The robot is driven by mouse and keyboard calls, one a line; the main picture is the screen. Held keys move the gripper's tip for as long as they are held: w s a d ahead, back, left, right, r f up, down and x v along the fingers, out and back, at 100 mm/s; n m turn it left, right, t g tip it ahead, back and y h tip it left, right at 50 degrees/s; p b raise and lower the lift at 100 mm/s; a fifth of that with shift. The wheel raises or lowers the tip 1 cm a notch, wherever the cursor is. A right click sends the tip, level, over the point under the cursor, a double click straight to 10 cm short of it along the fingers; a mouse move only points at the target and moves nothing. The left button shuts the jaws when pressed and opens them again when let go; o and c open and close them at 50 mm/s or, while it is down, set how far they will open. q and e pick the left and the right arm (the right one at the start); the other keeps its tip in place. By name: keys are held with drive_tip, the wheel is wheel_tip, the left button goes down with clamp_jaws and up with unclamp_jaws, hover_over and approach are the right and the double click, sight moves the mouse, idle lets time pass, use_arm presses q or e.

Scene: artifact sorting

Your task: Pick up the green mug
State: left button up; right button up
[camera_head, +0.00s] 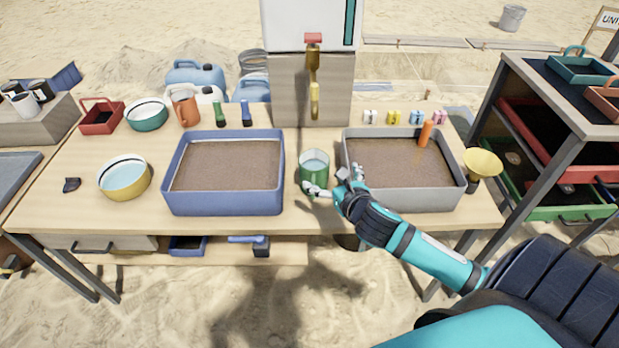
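The green mug (314,168) stands upright on the wooden table between the blue tray and the grey tray. It looks pale inside. My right gripper (332,186) is at the mug's front right side, low near the table, with its fingers apart. One finger reaches in front of the mug's lower part and the other is to its right. I cannot tell whether a finger touches the mug. The mug's handle cannot be made out. My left gripper is not in view.
A blue tray (224,206) and a grey tray (415,201), both filled with brown soil, flank the mug closely. A yellow bowl (124,178) and an orange mug (185,108) are at left. A tap (314,85) hangs behind.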

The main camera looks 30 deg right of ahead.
approach(310, 157)
drive_tip(key=x, duration=0.5)
drive_tip(key=c, duration=1.4)
drive_tip(key=shift+r, duration=0.1)
drive_tip(key=shift+c, duration=0.5)
drive_tip(key=shift+r, duration=0.1)
